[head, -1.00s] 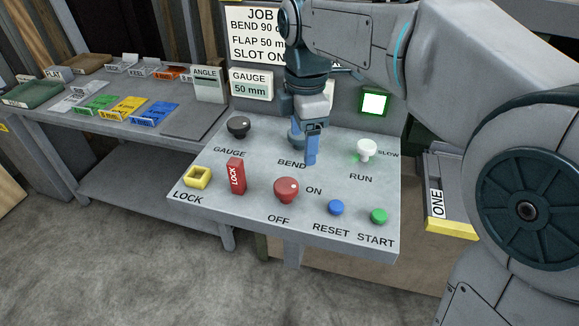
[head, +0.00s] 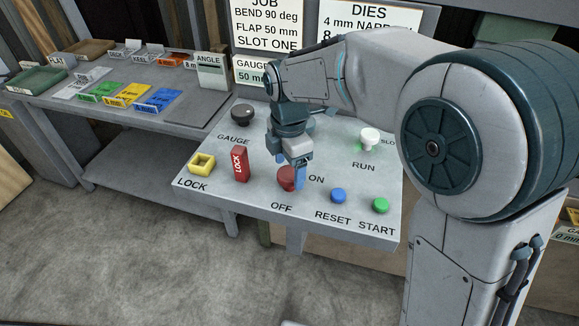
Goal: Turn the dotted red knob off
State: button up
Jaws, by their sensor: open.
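The red knob (head: 286,182) stands on the sloping grey control panel (head: 237,198), between the printed words OFF and ON. OFF is below it and ON is to its right. My gripper (head: 294,172) is open and points down at the knob. One blue finger shows in front of the knob's right side and hides part of it, including where its dot would show. I cannot tell whether the fingers touch the knob.
A red LOCK block (head: 240,163) and a yellow square socket (head: 202,163) stand left of the knob. Blue RESET (head: 338,196) and green START (head: 381,205) buttons are to the right.

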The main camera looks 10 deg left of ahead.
jog(key=shift+f, duration=0.55)
jog(key=c, duration=1)
